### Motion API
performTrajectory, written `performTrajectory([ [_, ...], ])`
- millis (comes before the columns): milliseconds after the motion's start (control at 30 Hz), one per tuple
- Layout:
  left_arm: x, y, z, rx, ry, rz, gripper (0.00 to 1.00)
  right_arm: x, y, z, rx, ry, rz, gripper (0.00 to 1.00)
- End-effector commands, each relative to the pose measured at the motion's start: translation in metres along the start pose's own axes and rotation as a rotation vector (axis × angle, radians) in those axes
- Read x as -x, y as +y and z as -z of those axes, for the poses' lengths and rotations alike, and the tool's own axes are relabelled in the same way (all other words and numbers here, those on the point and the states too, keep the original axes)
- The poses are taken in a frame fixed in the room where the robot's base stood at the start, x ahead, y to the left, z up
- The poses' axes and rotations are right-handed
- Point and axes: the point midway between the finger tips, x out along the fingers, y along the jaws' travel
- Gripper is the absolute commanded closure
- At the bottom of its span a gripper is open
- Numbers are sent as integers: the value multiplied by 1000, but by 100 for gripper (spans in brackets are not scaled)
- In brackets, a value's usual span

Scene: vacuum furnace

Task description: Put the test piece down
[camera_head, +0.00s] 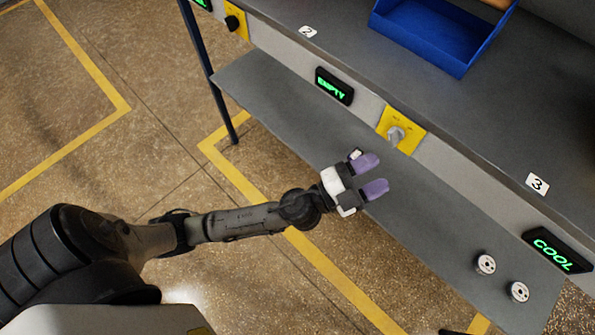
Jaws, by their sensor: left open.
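My left gripper (381,172) has purple fingertips, spread apart with nothing seen between them. In the picture it is over the grey lower shelf (290,120), just below a yellow plate with a grey knob (396,133). Two small round silvery pieces with dark holes, one (485,264) and another (519,291), show at the shelf's right end, apart from the gripper. I cannot tell whether either is the test piece. My right gripper is not in view.
A blue tray (418,45) stands on the grey upper surface (480,125). The bench front carries a green EMPTY display (334,86) and a COOL display (557,250). Labels 2 (307,31) and 3 (537,184) mark the upper surface. A dark blue post (208,70) stands left.

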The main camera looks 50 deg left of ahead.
Motion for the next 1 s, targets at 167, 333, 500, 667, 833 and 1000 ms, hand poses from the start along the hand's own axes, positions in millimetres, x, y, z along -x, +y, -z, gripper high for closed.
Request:
performTrajectory([
  [167,79,1,-77,310,-591,48,41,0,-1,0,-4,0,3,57],
  [333,180,35,-109,535,-1083,-88,41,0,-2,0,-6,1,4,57],
  [500,262,64,-99,688,-1403,-292,41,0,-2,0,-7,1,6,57],
  [667,305,76,-81,765,-1552,-438,41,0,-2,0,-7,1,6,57],
  [833,321,79,-72,794,-1603,-500,41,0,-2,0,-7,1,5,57],
  [1000,322,80,-72,796,-1605,-504,41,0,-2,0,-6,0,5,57],
])
